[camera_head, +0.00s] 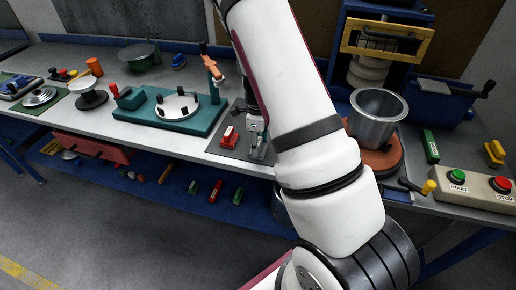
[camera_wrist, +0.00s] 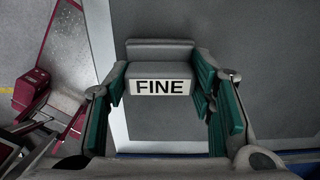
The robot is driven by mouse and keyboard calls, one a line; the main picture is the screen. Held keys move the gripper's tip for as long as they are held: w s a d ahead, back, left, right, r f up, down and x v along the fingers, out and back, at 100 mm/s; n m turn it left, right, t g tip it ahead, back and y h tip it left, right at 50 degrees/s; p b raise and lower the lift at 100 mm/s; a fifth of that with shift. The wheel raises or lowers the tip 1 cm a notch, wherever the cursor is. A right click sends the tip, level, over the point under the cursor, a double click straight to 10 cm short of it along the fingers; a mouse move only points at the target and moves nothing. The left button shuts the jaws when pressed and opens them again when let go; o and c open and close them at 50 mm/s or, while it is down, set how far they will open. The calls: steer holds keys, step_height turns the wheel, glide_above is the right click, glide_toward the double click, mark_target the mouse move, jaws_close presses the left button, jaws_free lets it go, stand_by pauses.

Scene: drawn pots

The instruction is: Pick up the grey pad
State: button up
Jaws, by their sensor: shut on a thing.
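The grey pad (camera_wrist: 160,70) is a small block with a white label reading "FINE", centred in the wrist view. My gripper (camera_wrist: 160,92) has its teal-padded fingers on the left and right sides of the pad, shut on it. In the head view my gripper (camera_head: 257,138) is over the dark grey mat (camera_head: 228,150), right of a red block (camera_head: 229,137). The pad is hard to make out there, partly hidden by my gripper and arm. I cannot tell whether it touches the mat.
A teal fixture board (camera_head: 150,118) with a white disc stands left of the mat. A metal pot (camera_head: 377,117) on an orange-brown round base (camera_head: 380,160) stands to the right, partly behind my arm. A START/STOP box (camera_head: 476,190) is at the far right. The bench's front edge is close.

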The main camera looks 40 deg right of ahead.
mark_target(261, 151)
stand_by(0.3)
steer(key=shift+r, duration=0.55)
steer(key=shift+w+r+b, duration=0.1)
steer(key=shift+r+b, duration=0.35)
steer(key=shift+r, duration=0.5)
steer(key=shift+s+r, duration=0.25)
steer(key=shift+s, duration=0.55)
steer(key=s+d+r+b, duration=0.1)
steer(key=s, duration=1.3)
steer(key=shift+s+d+r, duration=0.2)
steer(key=shift+s+d, duration=0.1)
steer(key=shift+d, duration=0.05)
